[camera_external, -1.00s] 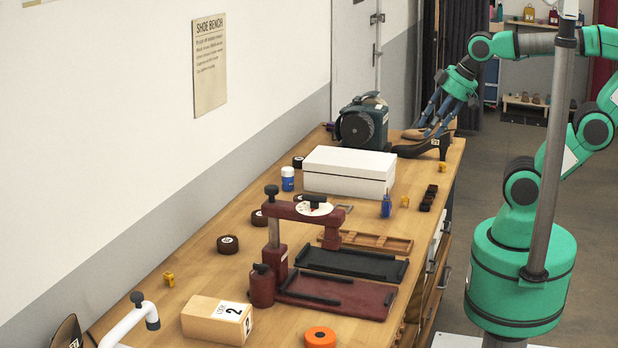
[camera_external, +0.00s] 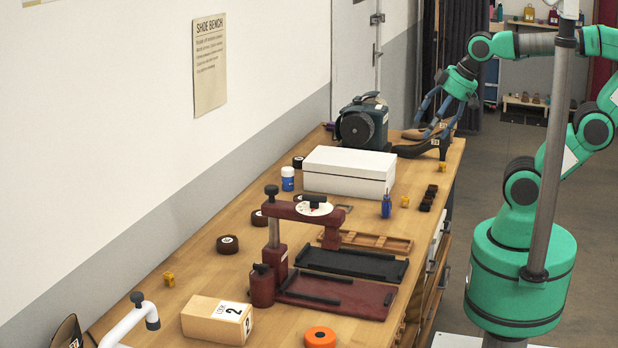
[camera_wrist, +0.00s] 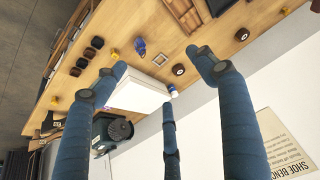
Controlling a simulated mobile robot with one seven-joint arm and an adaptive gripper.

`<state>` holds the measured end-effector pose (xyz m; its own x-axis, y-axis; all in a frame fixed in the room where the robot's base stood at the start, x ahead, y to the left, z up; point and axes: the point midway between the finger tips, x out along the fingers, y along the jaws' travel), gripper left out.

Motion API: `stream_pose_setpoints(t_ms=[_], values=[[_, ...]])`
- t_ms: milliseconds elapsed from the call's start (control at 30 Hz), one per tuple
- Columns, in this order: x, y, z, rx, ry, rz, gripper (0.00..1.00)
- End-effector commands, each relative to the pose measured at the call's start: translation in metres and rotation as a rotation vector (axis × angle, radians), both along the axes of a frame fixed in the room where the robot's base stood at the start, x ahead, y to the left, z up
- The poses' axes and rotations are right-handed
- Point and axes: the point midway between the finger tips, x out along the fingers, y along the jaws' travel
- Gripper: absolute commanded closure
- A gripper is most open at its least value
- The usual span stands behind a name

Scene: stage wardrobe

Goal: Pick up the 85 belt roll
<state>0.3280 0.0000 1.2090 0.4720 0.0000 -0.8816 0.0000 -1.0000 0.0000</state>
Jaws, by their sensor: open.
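Several dark brown rolls with pale round labels lie on the bench. In the wrist view, a dark roll (camera_wrist: 242,33) is at the upper right and another (camera_wrist: 178,69) is near the centre. My gripper (camera_external: 440,118) has its blue fingers spread over the far end of the bench, empty and apart from these rolls.
The white box (camera_external: 345,172), green grinder (camera_external: 360,125) and dark shoe forms (camera_external: 412,149) crowd the far end. The maroon press (camera_external: 274,255) stands mid-bench. A wooden block (camera_external: 215,319) and orange ring (camera_external: 320,337) are at the near end. The wall bounds the left.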

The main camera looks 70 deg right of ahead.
Motion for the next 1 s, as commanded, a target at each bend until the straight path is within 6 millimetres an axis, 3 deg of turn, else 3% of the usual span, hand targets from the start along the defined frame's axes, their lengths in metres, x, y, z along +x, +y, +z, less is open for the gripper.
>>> stream_pose_setpoints(t_ms=[167, 367, 700, 1000], values=[[0.006, 0.001, 0.006, 0.001, 0.004, 0.003, 0.29], [0.031, 0.006, 0.022, 0.003, 0.022, 0.012, 0.29], [0.106, 0.025, 0.057, 0.007, 0.070, 0.036, 0.29], [0.179, 0.049, 0.073, 0.009, 0.112, 0.060, 0.29]])
